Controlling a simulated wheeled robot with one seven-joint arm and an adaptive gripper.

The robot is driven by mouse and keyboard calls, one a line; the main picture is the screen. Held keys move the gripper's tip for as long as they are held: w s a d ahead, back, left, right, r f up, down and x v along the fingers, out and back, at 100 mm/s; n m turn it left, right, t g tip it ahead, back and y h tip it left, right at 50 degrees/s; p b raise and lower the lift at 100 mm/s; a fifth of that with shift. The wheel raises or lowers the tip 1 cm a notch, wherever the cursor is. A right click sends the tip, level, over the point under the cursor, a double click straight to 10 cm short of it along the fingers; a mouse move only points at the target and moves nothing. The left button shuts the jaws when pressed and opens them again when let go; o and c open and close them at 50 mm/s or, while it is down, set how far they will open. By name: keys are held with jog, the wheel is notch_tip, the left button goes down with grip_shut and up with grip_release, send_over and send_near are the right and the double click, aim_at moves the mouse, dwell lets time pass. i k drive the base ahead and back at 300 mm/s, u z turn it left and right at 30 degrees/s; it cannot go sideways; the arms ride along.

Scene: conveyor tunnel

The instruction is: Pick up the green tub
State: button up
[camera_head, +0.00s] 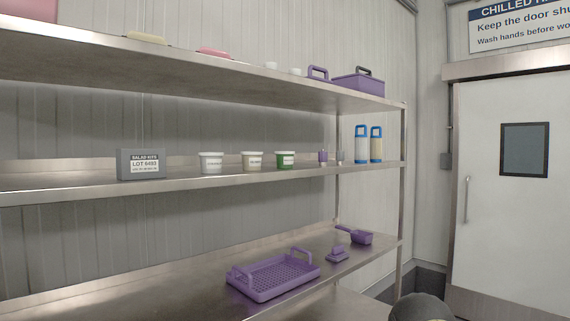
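The green tub (279,163) stands upright on the middle metal shelf, with a pale lid and a white label. It is the rightmost of three similar tubs. A cream tub (246,164) stands to its left, and a white-grey tub (205,166) stands further left. The three stand apart with small gaps. My gripper is not in view, and nothing is seen touching the green tub.
The middle shelf (90,188) also bears a grey sign box (128,165), a small purple item (323,156) and two blue-framed bottles. The upper shelf (190,72) overhangs it. A purple tray (262,292) lies below. A white door (515,220) is at right.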

aim_at(284, 159)
jog(key=u, duration=0.55)
jog(key=k, duration=1.3)
jog(key=z, duration=0.05)
jog(key=i, duration=0.55)
jog(key=z, duration=0.75)
jog(key=i, duration=1.2)
jog(key=u, duration=0.5)
